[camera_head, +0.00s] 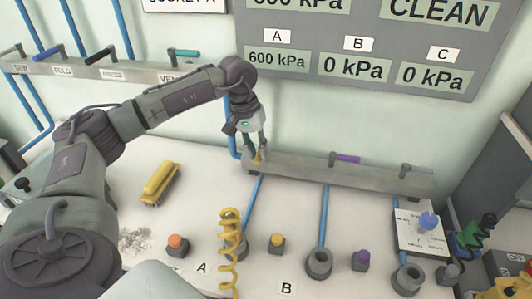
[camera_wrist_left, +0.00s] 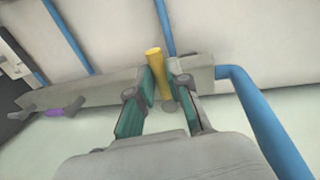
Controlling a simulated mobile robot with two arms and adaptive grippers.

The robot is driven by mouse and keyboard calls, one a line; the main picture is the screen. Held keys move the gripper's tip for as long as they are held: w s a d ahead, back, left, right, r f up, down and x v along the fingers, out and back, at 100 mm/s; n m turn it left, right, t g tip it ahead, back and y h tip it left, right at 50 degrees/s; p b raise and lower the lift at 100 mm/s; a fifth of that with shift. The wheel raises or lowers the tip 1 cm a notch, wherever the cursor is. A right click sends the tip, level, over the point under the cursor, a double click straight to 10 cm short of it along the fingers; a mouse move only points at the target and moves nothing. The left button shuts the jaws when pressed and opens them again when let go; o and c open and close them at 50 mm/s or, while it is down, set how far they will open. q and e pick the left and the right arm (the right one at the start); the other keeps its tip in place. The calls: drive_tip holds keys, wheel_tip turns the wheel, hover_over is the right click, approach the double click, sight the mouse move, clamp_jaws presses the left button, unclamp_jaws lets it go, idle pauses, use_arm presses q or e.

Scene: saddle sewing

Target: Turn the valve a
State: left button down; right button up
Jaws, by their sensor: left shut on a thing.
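Valve a has a yellow handle (camera_head: 257,158) at the left end of the lower grey rail (camera_head: 300,170), largely hidden by the gripper. In the left wrist view the yellow handle (camera_wrist_left: 157,65) stands between the two fingers and points crosswise to the rail. My left gripper (camera_head: 256,150) reaches down onto this handle and is shut on it. On the wall board (camera_head: 360,40), the display under A reads 600 kPa (camera_head: 277,60); those under B and C read 0 kPa. My right gripper is not in view.
A purple handle (camera_head: 348,158) lies along the same rail. An upper rail (camera_head: 100,70) carries several handles. A yellow brush (camera_head: 160,184) lies on the table. A yellow coiled hose (camera_head: 229,240), several sockets and coloured buttons stand in front. The table around the brush is mostly clear.

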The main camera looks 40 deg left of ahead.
use_arm(q)
drive_tip(key=shift+r, duration=0.1)
idle(0.3)
drive_tip(key=c, duration=1.1)
unclamp_jaws()
drive_tip(key=shift+a, duration=0.1)
drive_tip(key=r, duration=0.4)
drive_tip(key=a+r, duration=0.1)
drive_tip(key=r, duration=0.2)
drive_tip(key=a+r, duration=0.1)
drive_tip(key=r, duration=0.3)
drive_tip(key=shift+s+a+r, duration=0.1)
drive_tip(key=shift+s+r, duration=0.25)
drive_tip(key=shift+s, duration=0.05)
drive_tip(key=shift+f, duration=0.1)
